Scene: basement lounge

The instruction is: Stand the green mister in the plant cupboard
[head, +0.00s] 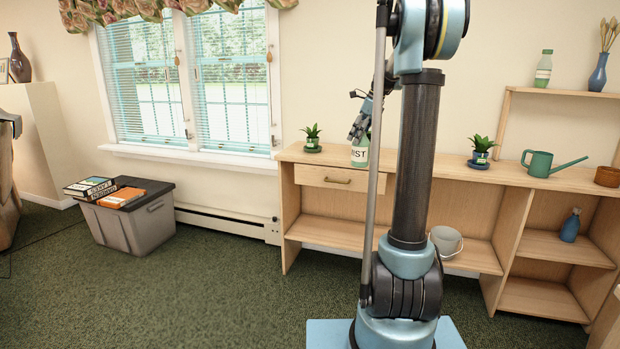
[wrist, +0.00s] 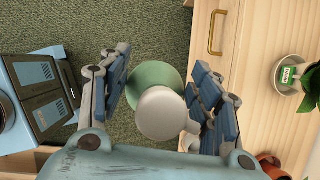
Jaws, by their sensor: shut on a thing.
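The green mister (head: 360,156), with a pale label ending in "IST", is partly hidden behind my arm in the head view. My gripper (head: 359,128) is shut on its upper part from above. In the wrist view my gripper (wrist: 163,98) has its fingers on both sides of the mister's white top (wrist: 162,114), with the green body (wrist: 155,74) below. There the mister appears over carpet, just off the cupboard's front. The wooden plant cupboard (head: 340,163) has a shut drawer (head: 340,179) and an open shelf below it.
Potted plants (head: 312,138) (head: 481,150), a green watering can (head: 548,164) and a terracotta pot (head: 607,176) stand on top. A grey bucket (head: 446,242) and a blue bottle (head: 570,226) occupy lower shelves. The left part of the lower shelf (head: 325,230) looks clear. A grey bin (head: 135,222) stands left.

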